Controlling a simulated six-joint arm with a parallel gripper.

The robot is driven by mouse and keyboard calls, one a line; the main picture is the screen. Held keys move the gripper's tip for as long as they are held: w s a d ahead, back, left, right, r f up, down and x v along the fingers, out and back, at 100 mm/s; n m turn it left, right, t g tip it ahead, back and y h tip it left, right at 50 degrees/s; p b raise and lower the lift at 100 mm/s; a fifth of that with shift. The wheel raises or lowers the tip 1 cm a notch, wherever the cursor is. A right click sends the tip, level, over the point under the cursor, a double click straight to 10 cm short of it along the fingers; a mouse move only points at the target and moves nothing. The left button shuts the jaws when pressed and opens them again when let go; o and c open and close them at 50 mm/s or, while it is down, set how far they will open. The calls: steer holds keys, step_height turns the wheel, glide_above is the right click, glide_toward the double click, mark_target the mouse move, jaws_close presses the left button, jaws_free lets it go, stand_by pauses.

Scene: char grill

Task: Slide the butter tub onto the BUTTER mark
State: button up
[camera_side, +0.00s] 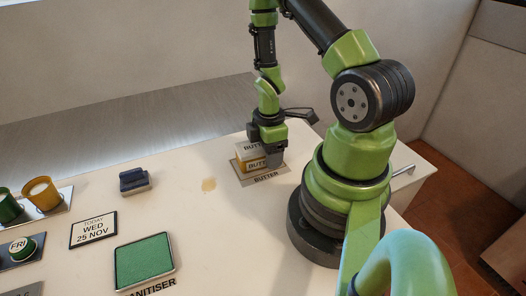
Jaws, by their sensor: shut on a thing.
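The butter tub (246,158), a small box with a yellow band and a label that reads in part "BUTT", stands at the back of the worktop. It sits on or just above the grey BUTTER mark (266,181), whose lettering shows in front of it. My gripper (272,151) points down at the tub and is shut on it. The fingers cover the tub's right part, and I cannot tell whether the tub's base touches the mark.
A dark blue block (134,180), a date sign (94,230), a green sanitiser pad (145,262), and yellow (41,193) and green (9,207) cups stand further left. The worktop between the smear and the pad is clear.

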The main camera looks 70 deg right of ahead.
steer(key=o, duration=1.1)
steer(key=shift+o, duration=0.2)
steer(key=shift+r, duration=0.1)
step_height(320, 180, up, 10)
steer(key=shift+f, duration=0.1)
